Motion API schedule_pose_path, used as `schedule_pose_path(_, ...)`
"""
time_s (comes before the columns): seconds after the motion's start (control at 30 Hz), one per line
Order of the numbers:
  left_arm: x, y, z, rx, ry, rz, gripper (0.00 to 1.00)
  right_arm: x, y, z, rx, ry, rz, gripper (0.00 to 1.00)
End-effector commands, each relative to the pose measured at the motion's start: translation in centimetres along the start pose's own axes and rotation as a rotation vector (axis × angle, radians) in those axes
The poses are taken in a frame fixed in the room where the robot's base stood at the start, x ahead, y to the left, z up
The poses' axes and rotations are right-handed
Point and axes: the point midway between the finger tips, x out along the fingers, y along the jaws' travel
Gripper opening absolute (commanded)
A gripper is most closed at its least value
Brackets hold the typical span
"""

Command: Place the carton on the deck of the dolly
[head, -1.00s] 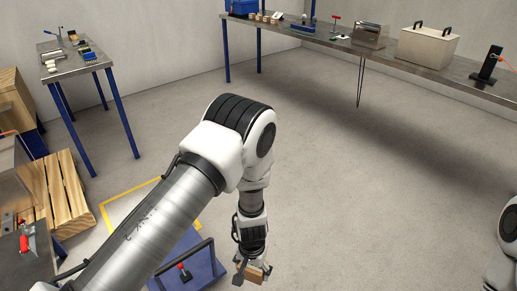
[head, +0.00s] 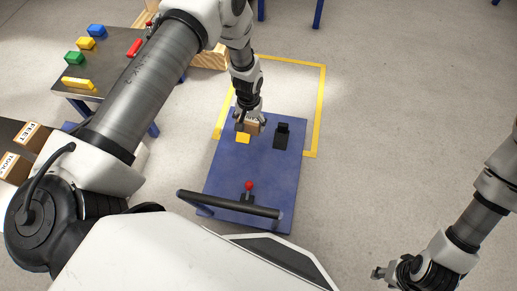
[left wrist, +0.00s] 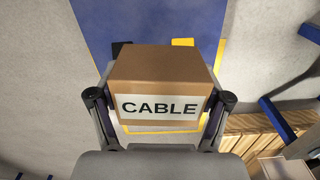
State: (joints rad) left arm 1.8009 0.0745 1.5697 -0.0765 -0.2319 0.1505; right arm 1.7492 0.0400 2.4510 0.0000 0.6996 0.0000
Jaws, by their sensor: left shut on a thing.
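The carton (head: 250,128) is a small brown box. In the left wrist view the carton (left wrist: 160,70) carries a white label reading CABLE. My left gripper (head: 249,120) is shut on it, with one finger on each side, and points down. It holds the carton over the far part of the blue dolly deck (head: 230,170) in the head view. The blue deck (left wrist: 150,20) also shows beyond the carton in the wrist view. The gap beneath the carton is hard to judge. My right gripper (head: 380,273) hangs at the lower right, away from the dolly; its finger opening is unclear.
A dark handle bar (head: 228,203) and a red-knobbed lever (head: 249,187) are at the near end. Yellow floor tape (head: 320,100) borders the far end. A table with coloured blocks (head: 75,84) stands left.

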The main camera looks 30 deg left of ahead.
Motion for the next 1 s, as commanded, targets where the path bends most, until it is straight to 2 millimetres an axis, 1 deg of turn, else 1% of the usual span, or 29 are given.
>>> schedule_pose_path(0.03, 5.5, -1.2, -0.7, -0.019, 0.003, 0.001, 0.28, 5.2, 0.0, 0.0, 0.0, 0.0, 0.0, 0.4)
schedule_pose_path(0.07, 7.1, -2.0, -1.0, -0.029, 0.002, 0.001, 0.28, 6.7, 0.1, 0.0, 0.0, 0.0, 0.0, 0.4)
schedule_pose_path(0.1, 9.2, -3.0, -1.4, -0.043, 0.003, 0.001, 0.28, 8.5, 0.1, 0.0, 0.0, 0.0, 0.0, 0.4)
schedule_pose_path(0.2, 13.3, -5.4, -2.2, -0.072, 0.003, 0.001, 0.28, 12.3, 0.1, -0.1, 0.0, 0.001, 0.0, 0.4)
schedule_pose_path(0.3, 15.8, -7.2, -2.8, -0.094, 0.003, 0.001, 0.28, 14.5, 0.1, -0.1, 0.0, 0.001, 0.0, 0.4)
schedule_pose_path(0.4, 16.7, -8.2, -3.1, -0.104, 0.003, 0.001, 0.28, 15.3, 0.1, -0.1, 0.0, 0.002, 0.0, 0.4)
schedule_pose_path(0.43, 16.8, -8.2, -3.0, -0.104, 0.003, 0.001, 0.28, 15.3, 0.1, -0.1, 0.0, 0.002, 0.0, 0.4)
schedule_pose_path(0.47, 16.8, -8.0, -2.9, -0.105, 0.002, 0.001, 0.28, 15.4, 0.1, -0.1, 0.0, 0.002, 0.0, 0.4)
schedule_pose_path(0.57, 16.9, -6.2, -2.0, -0.101, 0.001, 0.001, 0.28, 15.8, 0.1, -0.1, 0.0, 0.003, 0.0, 0.4)
schedule_pose_path(0.9, 18.2, 3.4, 2.8, -0.099, 0.002, -0.001, 0.28, 19.7, 0.2, -0.3, 0.005, 0.006, 0.001, 0.4)
schedule_pose_path(1.0, 18.1, 5.2, 3.7, -0.102, 0.002, 0.0, 0.28, 20.0, 0.2, -0.3, 0.006, 0.007, 0.001, 0.4)
